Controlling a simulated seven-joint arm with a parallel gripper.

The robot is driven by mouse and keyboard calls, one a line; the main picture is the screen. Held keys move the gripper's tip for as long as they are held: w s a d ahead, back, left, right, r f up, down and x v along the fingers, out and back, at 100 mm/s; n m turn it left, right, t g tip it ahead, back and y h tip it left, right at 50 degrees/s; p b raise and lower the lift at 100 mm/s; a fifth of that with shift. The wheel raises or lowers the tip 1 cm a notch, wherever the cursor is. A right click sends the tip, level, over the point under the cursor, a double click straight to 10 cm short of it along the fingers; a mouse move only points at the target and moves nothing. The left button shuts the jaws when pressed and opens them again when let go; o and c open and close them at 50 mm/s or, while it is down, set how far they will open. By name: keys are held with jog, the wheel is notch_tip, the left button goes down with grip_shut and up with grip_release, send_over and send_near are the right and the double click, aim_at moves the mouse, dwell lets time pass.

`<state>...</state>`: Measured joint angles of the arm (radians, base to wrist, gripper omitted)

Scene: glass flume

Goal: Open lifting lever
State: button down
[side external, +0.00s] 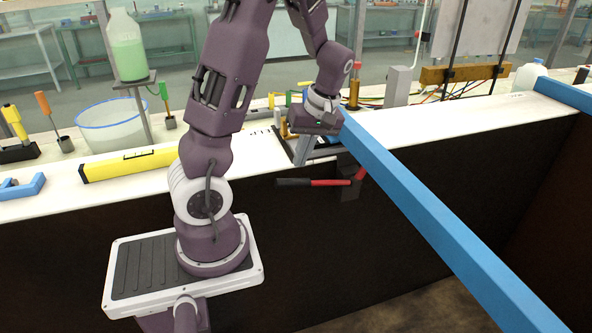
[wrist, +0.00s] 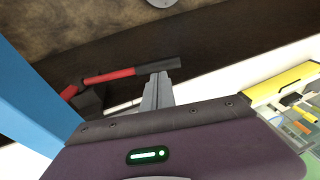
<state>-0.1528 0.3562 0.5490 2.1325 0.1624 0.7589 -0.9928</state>
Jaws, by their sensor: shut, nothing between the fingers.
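The lifting lever is a red bar (side external: 330,183) with a black grip (side external: 293,182). It lies about level along the dark front wall, below the white ledge, and joins a dark bracket (side external: 349,190) at its right end. In the wrist view the red bar (wrist: 108,76) and black grip also show. My gripper (side external: 301,163) points down above the black grip, with a small gap in the side view. Its grey fingers (wrist: 158,78) are shut and empty; in the wrist view their tips appear beside the grip. I cannot tell whether they touch it.
A long blue beam (side external: 430,215) runs close to the right of my gripper and the bracket. A yellow level (side external: 130,163), a clear tub (side external: 112,128) and a bottle of green liquid (side external: 126,50) stand on the left. The space below the lever looks clear.

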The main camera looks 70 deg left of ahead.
aim_at(292, 180)
jog(key=x, duration=0.4)
jog(key=shift+s+f, duration=0.1)
jog(key=shift+f, duration=0.3)
jog(key=shift+f, duration=0.15)
jog(key=shift+s+f, duration=0.15)
jog(key=shift+f, duration=0.05)
notch_tip(292, 180, down, 13)
jog(key=shift+s+f, duration=0.25)
jog(key=shift+s, duration=0.2)
dwell(0.5)
